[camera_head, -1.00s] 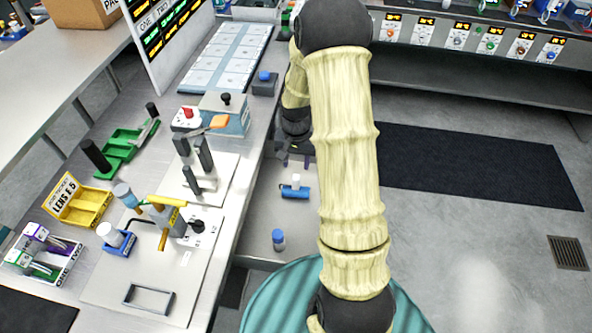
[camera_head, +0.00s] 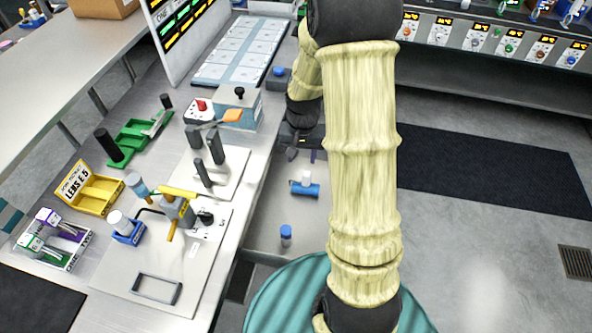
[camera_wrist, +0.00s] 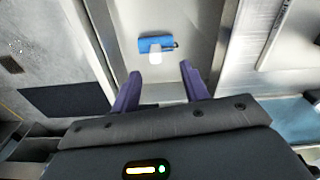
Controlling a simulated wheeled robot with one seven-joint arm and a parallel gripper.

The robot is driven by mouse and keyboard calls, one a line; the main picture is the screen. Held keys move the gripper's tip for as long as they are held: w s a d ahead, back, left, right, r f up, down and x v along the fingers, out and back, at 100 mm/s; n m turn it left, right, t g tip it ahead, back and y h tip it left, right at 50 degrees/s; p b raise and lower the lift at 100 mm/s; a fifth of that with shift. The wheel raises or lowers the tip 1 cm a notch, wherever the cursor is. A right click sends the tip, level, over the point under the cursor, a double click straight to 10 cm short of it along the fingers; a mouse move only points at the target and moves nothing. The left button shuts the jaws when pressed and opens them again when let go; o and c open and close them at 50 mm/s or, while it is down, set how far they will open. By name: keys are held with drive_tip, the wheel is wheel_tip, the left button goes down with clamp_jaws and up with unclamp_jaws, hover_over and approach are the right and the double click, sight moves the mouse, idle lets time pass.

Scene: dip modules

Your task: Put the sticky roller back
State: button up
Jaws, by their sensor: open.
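A blue roller-like piece with a white cylinder on it (camera_head: 304,188) lies on the grey lower surface beside the bench; I take it as the sticky roller. It also shows in the wrist view, top centre (camera_wrist: 155,45), with a dark end at its right. My gripper (camera_head: 302,154) is beyond it in the head view, beside the bench edge. In the wrist view my gripper (camera_wrist: 160,83) has its two purple fingers spread apart, with nothing between them. The roller lies ahead of the fingertips, apart from them.
A blue-capped bottle (camera_head: 286,235) stands on the same lower surface. The bench at left holds a yellow bin (camera_head: 97,196), a blue holder with a white cylinder (camera_head: 126,230), a green fixture (camera_head: 131,138) and a light-blue box (camera_head: 240,108). The bench edge rises beside the lower surface.

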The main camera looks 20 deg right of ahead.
drive_tip(key=s+a+r+n+t, duration=0.1)
drive_tip(key=s+a+r+n, duration=0.1)
drive_tip(key=s, duration=0.4)
drive_tip(key=s+a+r+n+t, duration=0.1)
drive_tip(key=s+a+r+n, duration=0.2)
drive_tip(key=s+a+r, duration=0.2)
drive_tip(key=shift+s+r, duration=0.5)
drive_tip(key=shift+r, duration=0.3)
drive_tip(key=shift+a, duration=0.1)
drive_tip(key=shift+c, duration=1)
